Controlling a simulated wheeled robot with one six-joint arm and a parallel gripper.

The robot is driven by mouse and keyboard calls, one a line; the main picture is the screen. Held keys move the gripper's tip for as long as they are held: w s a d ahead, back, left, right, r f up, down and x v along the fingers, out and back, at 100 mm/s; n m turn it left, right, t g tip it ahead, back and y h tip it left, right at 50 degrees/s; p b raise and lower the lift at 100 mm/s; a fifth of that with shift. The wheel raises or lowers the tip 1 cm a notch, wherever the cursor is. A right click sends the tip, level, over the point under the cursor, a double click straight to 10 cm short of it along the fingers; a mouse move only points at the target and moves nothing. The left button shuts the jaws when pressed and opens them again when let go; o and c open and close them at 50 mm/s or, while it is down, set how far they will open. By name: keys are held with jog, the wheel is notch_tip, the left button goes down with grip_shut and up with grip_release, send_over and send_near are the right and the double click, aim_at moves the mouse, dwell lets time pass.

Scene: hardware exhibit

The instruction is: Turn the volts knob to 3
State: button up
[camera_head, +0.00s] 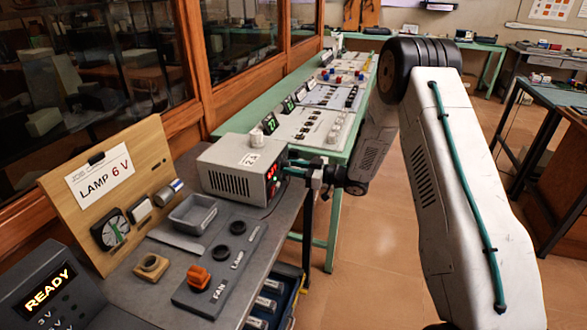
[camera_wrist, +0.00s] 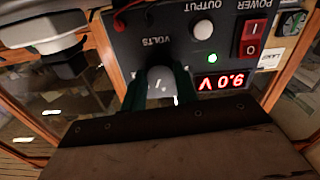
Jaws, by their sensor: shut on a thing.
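The power supply is a grey box (camera_head: 240,168) on the near bench, with its dark front panel (camera_wrist: 150,45) filling the upper wrist view, upside down. The volts knob (camera_wrist: 160,78) is a pale round knob beside the VOLTS label. My gripper (camera_wrist: 160,90) has its two green fingers on either side of the knob, shut on it. In the head view my gripper (camera_head: 297,169) reaches the panel from the right, and the knob is hidden there. The red display (camera_wrist: 220,81) is lit with inverted digits, seemingly 9.0 V.
A LAMP 6 V board (camera_head: 105,185), grey tray (camera_head: 192,213) and orange-knobbed fan control (camera_head: 198,277) share the bench.

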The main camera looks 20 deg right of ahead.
jog(key=n, duration=0.5)
jog(key=shift+d+n, duration=0.1)
jog(key=shift+n, duration=0.2)
jog(key=n, duration=1.1)
jog(key=shift+n, duration=2.1)
jog(key=o, duration=1)
jog(key=shift+d, duration=0.1)
